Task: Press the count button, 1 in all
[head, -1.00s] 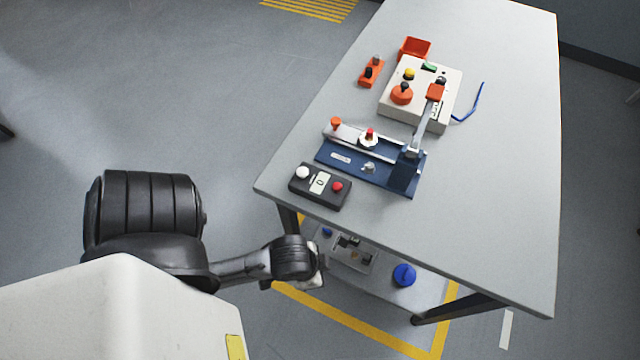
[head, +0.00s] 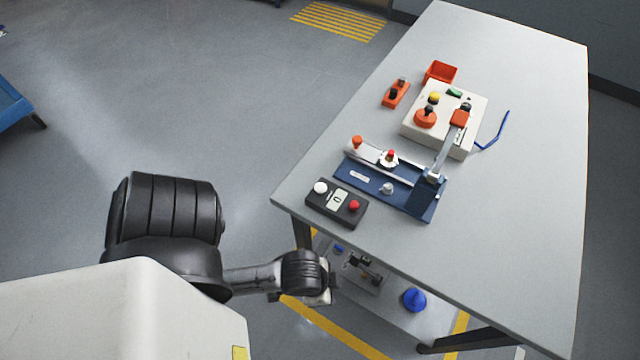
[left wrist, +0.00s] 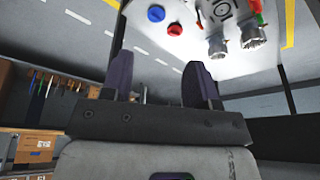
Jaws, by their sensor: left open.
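A dark counter box (head: 346,210) lies near the front left corner of the table. It has a white button (head: 320,188) at its left, a display (head: 337,199) reading 0 in the middle and a red button (head: 354,206) at its right. I cannot read which one is labelled count. My left gripper (left wrist: 160,88) is open in the left wrist view, with nothing between its fingers. In the head view the end of my left arm is below the table's front edge, apart from the box; its fingers are not clear there. My right gripper is not in view.
Behind the box stand a blue fixture (head: 420,203) with a lever, a cream housing (head: 473,125), an orange bin (head: 441,71) and an orange block (head: 389,101). A lower shelf holds a blue knob (head: 414,298). The table's right side (head: 520,220) is clear.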

